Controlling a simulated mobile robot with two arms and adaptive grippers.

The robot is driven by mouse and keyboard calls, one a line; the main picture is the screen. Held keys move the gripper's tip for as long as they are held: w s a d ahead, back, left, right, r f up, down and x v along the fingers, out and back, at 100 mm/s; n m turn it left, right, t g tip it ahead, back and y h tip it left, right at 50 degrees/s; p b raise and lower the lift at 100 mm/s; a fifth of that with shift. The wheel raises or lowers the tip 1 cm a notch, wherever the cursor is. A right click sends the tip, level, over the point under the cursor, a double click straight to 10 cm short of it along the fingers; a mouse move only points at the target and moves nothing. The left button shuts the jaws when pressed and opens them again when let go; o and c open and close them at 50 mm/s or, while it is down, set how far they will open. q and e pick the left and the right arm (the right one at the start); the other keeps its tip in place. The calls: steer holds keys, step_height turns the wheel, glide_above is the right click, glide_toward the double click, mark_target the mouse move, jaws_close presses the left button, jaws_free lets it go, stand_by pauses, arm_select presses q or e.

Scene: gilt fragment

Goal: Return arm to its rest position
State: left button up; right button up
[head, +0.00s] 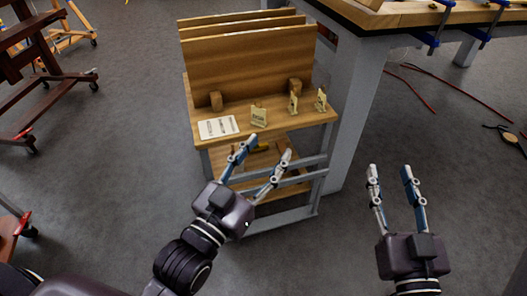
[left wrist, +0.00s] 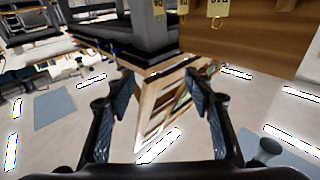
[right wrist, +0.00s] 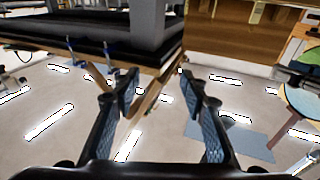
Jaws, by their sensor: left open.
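My left gripper (head: 262,160) is open and empty in the head view. Its fingers point up toward the front edge of a small wooden cart (head: 290,128), and in the picture they overlap the cart's lower shelf. Its two fingers also show apart in the left wrist view (left wrist: 162,95), with nothing between them. My right gripper (head: 390,176) is open and empty over the floor, right of the cart. Its spread fingers also show in the right wrist view (right wrist: 160,95).
The cart top carries a white card (head: 218,127), several small tags such as one tag (head: 258,116), and upright wooden panels (head: 250,65). A workbench (head: 400,14) with blue clamps stands at the upper right. Dark wooden stands (head: 40,90) are at left. Red cables (head: 415,90) lie on the floor.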

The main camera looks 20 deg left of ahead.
arm_select(q)
steer(key=shift+a+r+n, duration=0.1)
steer(key=shift+a+n, duration=0.1)
steer(key=shift+n, duration=0.1)
arm_select(e)
steer(key=shift+f, duration=0.1)
